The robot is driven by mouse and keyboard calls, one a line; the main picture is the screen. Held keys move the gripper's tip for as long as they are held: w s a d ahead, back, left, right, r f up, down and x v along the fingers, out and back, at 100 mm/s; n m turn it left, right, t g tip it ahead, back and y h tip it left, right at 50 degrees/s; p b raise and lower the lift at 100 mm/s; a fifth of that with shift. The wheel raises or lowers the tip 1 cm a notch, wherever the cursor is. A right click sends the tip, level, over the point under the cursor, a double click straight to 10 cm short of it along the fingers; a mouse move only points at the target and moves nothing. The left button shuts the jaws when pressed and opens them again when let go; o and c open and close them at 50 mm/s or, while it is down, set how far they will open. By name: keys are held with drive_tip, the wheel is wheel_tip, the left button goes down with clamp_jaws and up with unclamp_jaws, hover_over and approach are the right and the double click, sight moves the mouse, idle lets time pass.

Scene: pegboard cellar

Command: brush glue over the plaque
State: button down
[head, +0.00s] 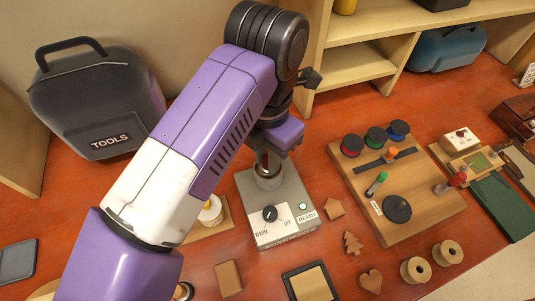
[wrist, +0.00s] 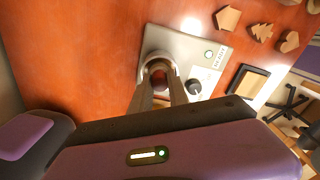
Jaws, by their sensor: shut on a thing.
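My gripper (wrist: 159,75) is over the round metal pot (head: 268,181) in the grey glue warmer (head: 288,193). It is shut on a small dark reddish thing, probably the brush handle, mostly hidden by the fingers and arm. Its lower end is in or just over the pot; I cannot tell which. The warmer has a black knob (head: 270,213) and a lit green lamp beside a READY label. A dark-framed tan panel (head: 309,283), which looks like the plaque, lies flat in front of the warmer; it also shows in the wrist view (wrist: 247,83).
A white and yellow jar (head: 210,212) stands left of the warmer, partly behind my arm. Wooden shapes, such as a tree (head: 353,243), lie to the right. A wooden board (head: 429,212) with coloured spools is farther right. A TOOLS case (head: 90,100) stands back left.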

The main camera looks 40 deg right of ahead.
drive_tip(key=shift+f+b, duration=0.5)
drive_tip(key=shift+b, duration=0.15)
idle(0.6)
drive_tip(key=shift+s+f+b, duration=0.1)
drive_tip(key=shift+f+b, duration=0.05)
drive_tip(key=shift+b, duration=0.5)
idle(2.4)
drive_tip(key=shift+r+p, duration=1.1)
drive_tip(key=shift+r, duration=2.55)
